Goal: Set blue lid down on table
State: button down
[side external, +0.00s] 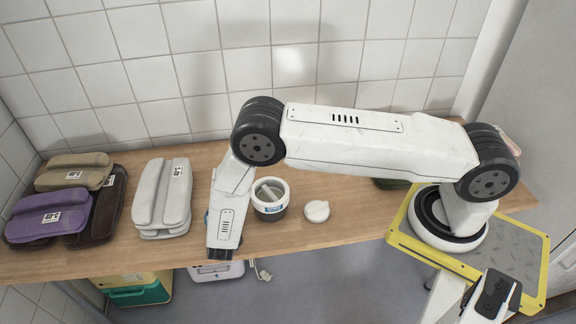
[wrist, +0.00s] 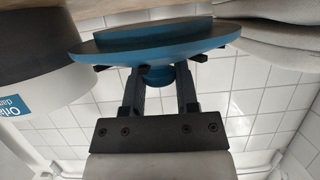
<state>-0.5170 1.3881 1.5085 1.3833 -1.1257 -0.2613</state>
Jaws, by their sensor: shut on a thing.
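The blue lid (wrist: 150,45) is a wide disc with a small knob, seen close up in the wrist view. My gripper (wrist: 158,77) is shut on the knob, one finger on each side. In the side external view, the arm's end hides the gripper and most of the lid. Only a small blue edge (side external: 207,217) shows at the left of the last link. The wooden table (side external: 340,238) is under the arm's end. Whether the lid touches the table or hangs just above it, I cannot tell.
A white and dark jar (side external: 270,208) with a blue label stands right of the arm's end, with something grey in its open top. A white lid (side external: 317,211) lies further right. Grey folded pads (side external: 162,195) are to the left, with purple (side external: 50,215) and tan ones beyond.

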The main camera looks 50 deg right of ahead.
jog(key=shift+s+d+f, duration=0.1)
jog(key=shift+f, duration=0.35)
jog(key=shift+c, duration=1.8)
grip_release()
jog(key=shift+r, duration=0.65)
jog(key=v, duration=1.2)
jog(key=shift+r, duration=0.1)
